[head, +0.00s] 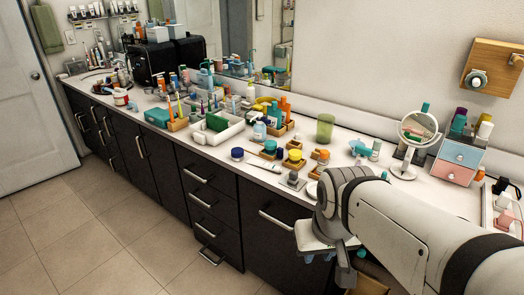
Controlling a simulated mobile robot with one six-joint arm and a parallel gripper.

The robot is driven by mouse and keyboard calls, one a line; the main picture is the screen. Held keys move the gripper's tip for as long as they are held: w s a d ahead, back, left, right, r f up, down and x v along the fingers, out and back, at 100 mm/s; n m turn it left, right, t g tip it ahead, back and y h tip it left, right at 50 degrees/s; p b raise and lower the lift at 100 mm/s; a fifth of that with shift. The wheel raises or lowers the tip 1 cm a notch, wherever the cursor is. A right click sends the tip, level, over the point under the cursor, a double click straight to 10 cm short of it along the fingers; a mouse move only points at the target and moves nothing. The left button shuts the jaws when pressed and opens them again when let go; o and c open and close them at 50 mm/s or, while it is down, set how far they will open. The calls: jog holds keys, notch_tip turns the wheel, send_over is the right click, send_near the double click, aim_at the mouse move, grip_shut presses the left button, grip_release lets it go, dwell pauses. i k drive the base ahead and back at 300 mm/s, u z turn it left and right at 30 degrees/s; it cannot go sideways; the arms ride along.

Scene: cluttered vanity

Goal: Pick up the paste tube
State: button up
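My gripper (338,259) hangs at the lower right of the head view, in front of the dark drawer fronts and near the counter's front edge. My pale arm covers part of the counter behind it. The fingers are small and partly hidden, so I cannot tell whether they are open or shut. I see no object clearly held. Many small tubes and bottles stand on the white counter, and I cannot tell for sure which one is the paste tube. A slim pale item (262,166) lies flat near the front edge, left of my arm; it is too small to identify.
A round mirror (417,124) and a small drawer box (456,159) stand right of centre. A green cup (325,128) stands toward the back. A white tray (216,136) and a black case (153,62) are farther left. The tiled floor (90,230) is clear.

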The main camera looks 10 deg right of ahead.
aim_at(251, 160)
jog(key=u, duration=0.15)
jog(key=i, duration=0.9)
jog(key=z, duration=0.05)
